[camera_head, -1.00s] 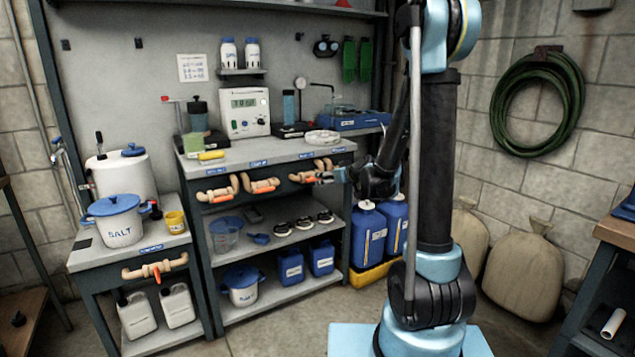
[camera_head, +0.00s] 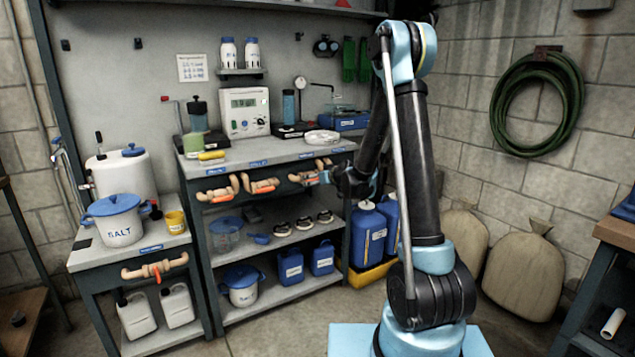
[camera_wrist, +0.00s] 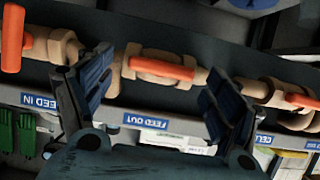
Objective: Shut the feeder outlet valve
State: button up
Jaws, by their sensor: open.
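The feeder outlet valve, above the FEED OUT label (camera_wrist: 145,121), has an orange handle (camera_wrist: 163,68) lying nearly along its tan pipe. In the wrist view it is the middle of three valves; that view is upside down. In the head view it appears to be the middle valve (camera_head: 262,186) on the bench front. My gripper (camera_wrist: 160,64) is open, its dark fingers spread either side of this handle in the picture. Contact is not visible. In the head view my gripper (camera_head: 333,178) is in front of the bench's right end, partly covering the rightmost valve.
The FEED IN valve (camera_wrist: 12,38) has its handle across the pipe. Another valve (camera_wrist: 293,100) sits on the opposite side. The bench top (camera_head: 285,151) overhangs the valves and holds instruments. Blue drums (camera_head: 368,235) stand below my arm.

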jog(key=shift+c, duration=0.5)
jog(key=c, duration=1)
jog(key=shift+o, duration=0.2)
jog(key=shift+w, duration=0.15)
jog(key=m+y, duration=0.1)
jog(key=m, duration=0.1)
jog(key=m+g+y, duration=0.1)
jog(key=m, duration=0.1)
jog(key=d+m+y, duration=0.1)
jog(key=m+y, duration=0.1)
jog(key=shift+w+d+f+m+g, duration=0.1)
jog(key=shift+w+f+m+g, duration=0.2)
jog(key=shift+w, duration=0.1)
jog(key=m+y, duration=0.2)
jog(key=m, duration=0.1)
jog(key=shift+d+f, duration=0.1)
jog(key=shift+f, duration=0.15)
jog(key=shift+f+m+y, duration=0.15)
jog(key=shift+m+y, duration=0.25)
jog(key=shift+m, duration=0.6)
jog(key=shift+f+m+y, duration=0.1)
jog(key=shift+m+y, duration=0.3)
jog(key=shift+m, duration=0.6)
jog(key=o, duration=1.1)
jog(key=shift+c, duration=0.2)
